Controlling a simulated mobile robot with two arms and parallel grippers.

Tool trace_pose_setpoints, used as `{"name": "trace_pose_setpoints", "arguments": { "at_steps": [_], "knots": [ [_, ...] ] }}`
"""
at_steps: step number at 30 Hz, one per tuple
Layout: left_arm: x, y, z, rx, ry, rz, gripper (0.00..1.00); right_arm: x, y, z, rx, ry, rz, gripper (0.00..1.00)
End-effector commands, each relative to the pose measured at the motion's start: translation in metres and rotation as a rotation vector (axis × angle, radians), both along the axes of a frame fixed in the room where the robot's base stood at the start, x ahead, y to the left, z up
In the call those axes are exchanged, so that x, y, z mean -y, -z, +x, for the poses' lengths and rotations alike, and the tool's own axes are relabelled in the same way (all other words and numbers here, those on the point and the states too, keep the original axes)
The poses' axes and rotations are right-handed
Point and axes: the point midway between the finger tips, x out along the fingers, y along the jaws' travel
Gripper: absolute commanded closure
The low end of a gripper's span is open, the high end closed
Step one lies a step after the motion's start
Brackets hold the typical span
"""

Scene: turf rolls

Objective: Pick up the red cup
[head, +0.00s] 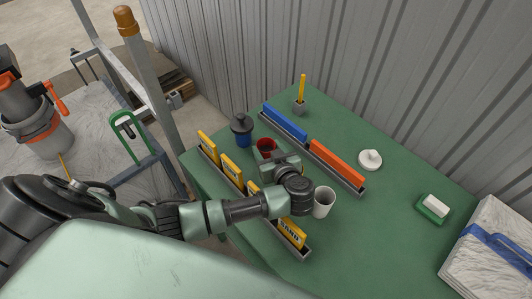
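The red cup (265,145) stands on the green table, left of the middle, between the yellow boxes and the rack of blue and red-orange bars. My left arm comes in from the left, and its gripper (268,158) is right at the red cup, on the near side of it. The gripper covers the cup's lower near part. I cannot make out the fingertips, so I cannot tell whether they are apart or touch the cup. My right gripper is not in view.
A white cup (324,202) stands close by my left wrist. A dark-capped blue bottle (242,130) is just left of the red cup. The bar rack (337,168) lies right of it.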

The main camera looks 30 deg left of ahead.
Motion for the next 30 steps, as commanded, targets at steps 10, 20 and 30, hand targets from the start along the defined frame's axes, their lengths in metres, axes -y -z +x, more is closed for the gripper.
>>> {"name": "trace_pose_setpoints", "arguments": {
  "at_steps": [10, 20, 30],
  "knots": [
    [0.000, -0.003, 0.000, 0.000, 0.000, 0.000, 0.91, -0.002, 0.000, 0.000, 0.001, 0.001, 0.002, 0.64],
    [0.001, -0.059, 0.000, 0.008, -0.001, -0.006, 0.91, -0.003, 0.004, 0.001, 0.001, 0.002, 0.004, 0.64],
    [0.001, -0.156, 0.001, 0.007, 0.000, -0.005, 0.91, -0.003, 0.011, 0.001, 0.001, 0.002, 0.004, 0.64]
  ]
}}
